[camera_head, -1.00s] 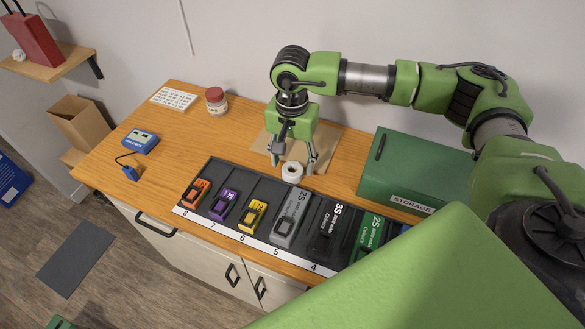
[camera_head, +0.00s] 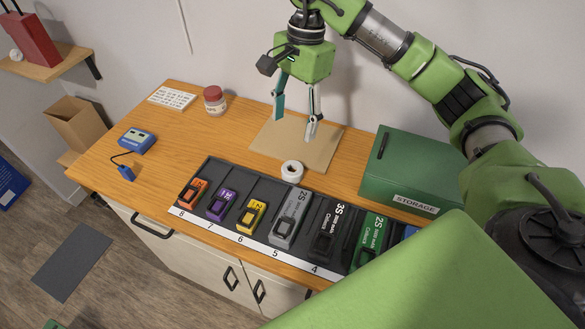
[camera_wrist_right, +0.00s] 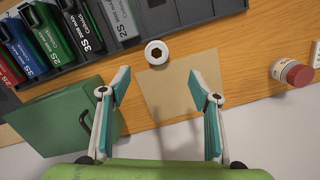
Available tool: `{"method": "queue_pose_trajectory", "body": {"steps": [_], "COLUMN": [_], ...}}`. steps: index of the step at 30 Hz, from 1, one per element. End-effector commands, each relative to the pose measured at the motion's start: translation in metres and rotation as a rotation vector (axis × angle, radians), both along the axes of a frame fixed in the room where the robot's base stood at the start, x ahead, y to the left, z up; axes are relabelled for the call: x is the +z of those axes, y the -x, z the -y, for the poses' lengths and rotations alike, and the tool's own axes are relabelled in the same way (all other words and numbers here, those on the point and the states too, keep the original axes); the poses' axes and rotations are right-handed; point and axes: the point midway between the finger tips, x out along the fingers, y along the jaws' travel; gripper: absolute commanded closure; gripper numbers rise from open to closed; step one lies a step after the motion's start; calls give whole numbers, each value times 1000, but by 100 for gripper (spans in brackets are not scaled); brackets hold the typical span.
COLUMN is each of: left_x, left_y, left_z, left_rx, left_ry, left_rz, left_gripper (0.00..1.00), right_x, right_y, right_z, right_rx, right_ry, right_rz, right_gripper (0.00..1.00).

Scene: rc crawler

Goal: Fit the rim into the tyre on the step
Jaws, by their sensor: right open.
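A small white ring-shaped piece (camera_head: 292,171) lies on the wooden bench, at the front edge of a tan square mat (camera_head: 265,141). In the right wrist view the white piece (camera_wrist_right: 156,53) shows a dark, roughly six-sided hole; it looks like the rim. My right gripper (camera_head: 295,129) is open and empty, raised above the mat behind the white piece. In the right wrist view its fingers (camera_wrist_right: 158,87) are spread wide, with the white piece beyond the tips. I cannot see a tyre or a step. My left gripper is out of view.
A black numbered rack (camera_head: 262,182) with several coloured battery packs runs along the bench front. A green STORAGE box (camera_head: 410,172) stands on the right. A red-lidded jar (camera_head: 214,100) and a blue charger (camera_head: 137,141) are on the left. The mat is bare.

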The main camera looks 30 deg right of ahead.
Motion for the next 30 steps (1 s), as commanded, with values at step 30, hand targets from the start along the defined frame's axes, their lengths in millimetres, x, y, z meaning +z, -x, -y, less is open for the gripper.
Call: {"method": "queue_pose_trajectory", "body": {"steps": [30], "left_x": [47], "left_y": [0], "left_z": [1], "left_rx": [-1], "left_ry": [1], "left_rz": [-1], "left_gripper": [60], "right_x": [-132], "right_y": [10], "right_z": [-8], "right_rx": [-7], "right_ry": [-3], "right_rz": [-4], "right_gripper": [43]}}
